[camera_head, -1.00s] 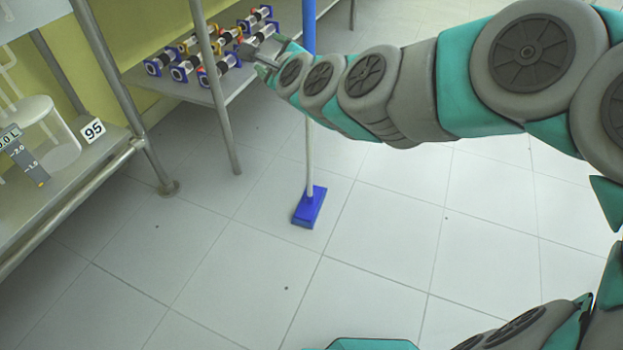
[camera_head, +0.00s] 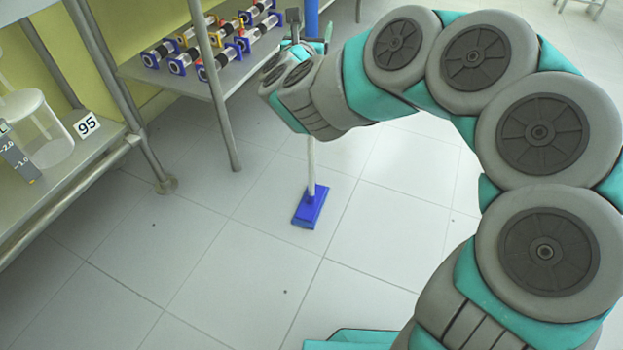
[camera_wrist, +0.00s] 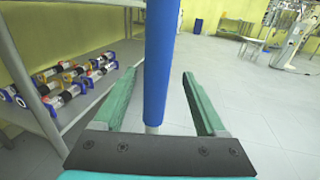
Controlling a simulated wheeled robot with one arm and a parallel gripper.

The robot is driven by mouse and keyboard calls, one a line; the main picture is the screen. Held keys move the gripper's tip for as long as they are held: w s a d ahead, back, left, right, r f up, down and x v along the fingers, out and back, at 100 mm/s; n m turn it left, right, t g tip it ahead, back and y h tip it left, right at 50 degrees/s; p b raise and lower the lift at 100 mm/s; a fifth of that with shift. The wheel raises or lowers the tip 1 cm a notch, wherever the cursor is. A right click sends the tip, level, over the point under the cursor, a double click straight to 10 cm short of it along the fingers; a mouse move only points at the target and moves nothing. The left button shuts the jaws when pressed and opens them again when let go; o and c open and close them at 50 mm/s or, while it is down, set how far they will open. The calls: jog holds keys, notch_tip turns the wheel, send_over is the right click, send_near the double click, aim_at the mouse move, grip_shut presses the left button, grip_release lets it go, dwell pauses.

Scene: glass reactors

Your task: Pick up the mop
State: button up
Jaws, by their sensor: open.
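The mop stands upright on the floor, with a blue head (camera_head: 311,207) and a pale lower shaft; my arm hides part of its handle in the head view. In the wrist view its blue upper handle (camera_wrist: 161,60) rises between my two teal fingers, with the pale shaft below. My gripper (camera_wrist: 158,82) is open, with a finger on either side of the handle and gaps on both sides. In the head view my gripper (camera_head: 308,42) is at the height of the blue handle, partly hidden by my wrist.
A metal shelf (camera_head: 190,82) with several small cylindrical devices (camera_head: 208,48) stands left of the mop. The tiled floor (camera_head: 230,270) around the mop head is clear.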

jog(key=w, duration=0.3)
jog(key=shift+w+f, duration=0.1)
jog(key=shift+f, duration=0.25)
jog(key=shift+w, duration=0.6)
grip_shut()
